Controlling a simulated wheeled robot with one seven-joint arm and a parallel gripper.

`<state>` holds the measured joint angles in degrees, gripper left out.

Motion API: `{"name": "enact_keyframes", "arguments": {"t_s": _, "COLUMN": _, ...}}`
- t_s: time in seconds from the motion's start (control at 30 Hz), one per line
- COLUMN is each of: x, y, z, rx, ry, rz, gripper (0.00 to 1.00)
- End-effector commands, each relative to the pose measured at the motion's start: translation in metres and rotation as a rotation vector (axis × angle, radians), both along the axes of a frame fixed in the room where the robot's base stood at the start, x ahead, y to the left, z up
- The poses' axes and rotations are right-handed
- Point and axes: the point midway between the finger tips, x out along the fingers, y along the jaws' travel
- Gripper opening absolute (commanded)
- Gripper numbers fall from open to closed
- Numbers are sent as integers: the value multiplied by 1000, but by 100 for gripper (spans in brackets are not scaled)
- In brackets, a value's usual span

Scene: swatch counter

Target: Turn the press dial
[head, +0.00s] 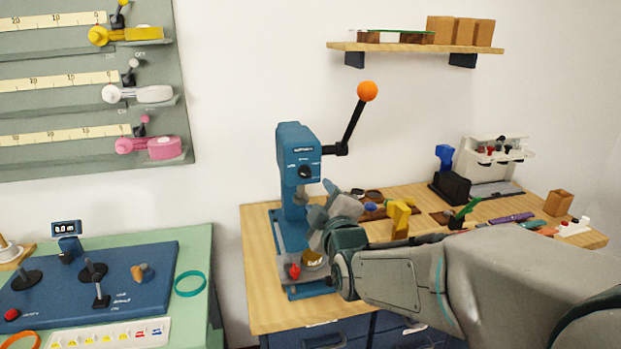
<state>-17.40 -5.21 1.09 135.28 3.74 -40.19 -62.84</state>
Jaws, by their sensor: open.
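The blue press (294,150) stands upright at the left end of the wooden counter. Its lever with an orange ball (367,91) points up and to the right. The press dial (305,172) is a small dark round knob on the front of the press head, with pale markings above it. My gripper (322,199) is open just below and right of the dial, in front of the press column. It looks apart from the dial, though the depth gap is hard to tell. My gripper and arm hide part of the press's lower right side and base.
A red knob (294,271) sits on the press base. A yellow stand (400,218) and several small tools are behind my arm. A blue control panel (120,285) lies on the green table at left. A wall shelf (400,47) hangs above. The air left of the press is clear.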

Motion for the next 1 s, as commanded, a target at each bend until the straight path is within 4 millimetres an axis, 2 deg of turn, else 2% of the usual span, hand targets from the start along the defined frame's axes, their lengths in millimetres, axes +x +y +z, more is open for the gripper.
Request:
{"name": "enact_keyframes", "arguments": {"t_s": 0.3, "x": 52, "y": 15, "z": 1, "rx": 0, "ry": 2, "rz": 0, "gripper": 48}}
{"name": "enact_keyframes", "arguments": {"t_s": 0.53, "x": 84, "y": 24, "z": 1, "rx": 1, "ry": 2, "rz": 0, "gripper": 48}}
{"name": "enact_keyframes", "arguments": {"t_s": 0.73, "x": 98, "y": 28, "z": 0, "rx": 1, "ry": 2, "rz": 0, "gripper": 48}}
{"name": "enact_keyframes", "arguments": {"t_s": 1.0, "x": 100, "y": 28, "z": 0, "rx": 1, "ry": 2, "rz": 0, "gripper": 48}}
